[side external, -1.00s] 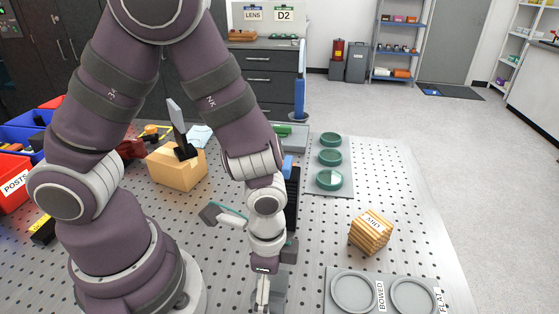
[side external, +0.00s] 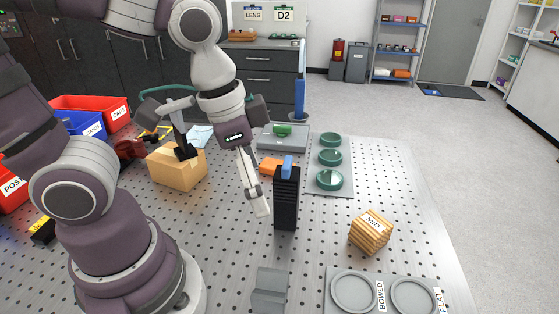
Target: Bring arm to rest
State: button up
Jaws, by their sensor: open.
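My arm is raised and bent over the left half of the perforated metal table (side external: 230,255). My gripper (side external: 258,207) points down, with its pale fingers seen nearly edge-on, so the gap between them barely shows. It is open and I see nothing held in it. Its tips appear just left of a black ribbed block (side external: 286,205) with a blue piece (side external: 287,167) at its top. I cannot tell the exact height of the tips above the table.
A cardboard box (side external: 176,170) stands left of the gripper. Green rings (side external: 329,179) lie behind right. A wooden block marked MID (side external: 370,231), a tray with BOWED and FLAT dishes (side external: 335,306) and a grey block (side external: 270,291) are nearer. Red and blue bins (side external: 85,124) stand left.

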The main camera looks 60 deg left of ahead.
jog(key=a+r+n+t, duration=0.2)
jog(key=a+n, duration=0.1)
jog(key=a+r+n, duration=0.1)
jog(key=shift+s+a+r+n+t+y, duration=0.1)
jog(key=shift+s+a+n+t+y, duration=0.2)
jog(key=shift+t+y, duration=0.1)
dwell(0.9)
